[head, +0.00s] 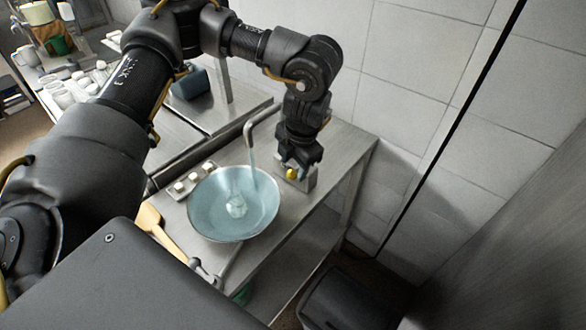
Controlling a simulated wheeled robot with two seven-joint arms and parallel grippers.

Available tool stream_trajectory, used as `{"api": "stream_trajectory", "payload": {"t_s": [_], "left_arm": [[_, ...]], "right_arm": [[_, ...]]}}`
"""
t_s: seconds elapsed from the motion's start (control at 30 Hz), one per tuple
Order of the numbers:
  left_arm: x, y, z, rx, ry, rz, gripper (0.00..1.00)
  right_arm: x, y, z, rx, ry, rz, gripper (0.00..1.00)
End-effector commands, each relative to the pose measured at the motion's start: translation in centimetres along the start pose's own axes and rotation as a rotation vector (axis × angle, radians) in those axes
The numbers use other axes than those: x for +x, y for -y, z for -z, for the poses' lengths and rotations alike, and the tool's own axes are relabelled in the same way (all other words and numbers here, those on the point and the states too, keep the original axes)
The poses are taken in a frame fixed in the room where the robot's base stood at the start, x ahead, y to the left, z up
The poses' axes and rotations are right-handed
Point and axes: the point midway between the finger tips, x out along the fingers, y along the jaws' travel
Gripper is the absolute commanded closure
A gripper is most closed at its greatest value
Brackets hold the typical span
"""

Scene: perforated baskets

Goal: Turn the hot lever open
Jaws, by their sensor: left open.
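A curved metal spout (249,130) stands over a round pale-blue basin (205,220) on a metal counter. A pale stream seems to run from the spout into the basin, with a whitish patch at its bottom. My left gripper (296,168) points down at the basin's right, over a small grey block (303,184) behind the spout's right side. Its jaws are open. A small yellow piece (292,174) shows at the fingertips; I cannot tell whether it is part of the lever or touches a finger. The hot lever is not clearly visible; the gripper may hide it.
A small holder with white pieces (186,184) and a wooden paddle (150,218) lie left of the basin. A tiled wall (400,60) rises behind. A dark bin (350,300) stands on the floor at the lower right. White cups (62,97) stand at the far left.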

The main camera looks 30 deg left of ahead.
Motion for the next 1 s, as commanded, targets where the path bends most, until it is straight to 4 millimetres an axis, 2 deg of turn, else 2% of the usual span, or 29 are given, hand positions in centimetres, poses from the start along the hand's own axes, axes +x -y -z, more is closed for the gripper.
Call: {"api": "stream_trajectory", "payload": {"t_s": [0.2,0.4,0.6,1.0], "left_arm": [[-4.5,-0.1,-0.1,0.001,0.005,-0.003,0.52],[-7.2,0.0,-0.1,0.001,0.002,-0.002,0.52],[-8.1,0.0,0.0,0.001,0.000,-0.001,0.52],[-8.1,0.0,0.0,0.000,0.000,0.000,0.52]], "right_arm": [[0.6,0.0,-0.1,0.000,0.000,0.000,0.64],[0.8,0.0,-0.1,0.000,0.000,0.000,0.64],[0.8,0.0,-0.1,0.000,0.000,0.000,0.64],[0.8,0.0,-0.1,0.000,0.000,0.000,0.64]]}}
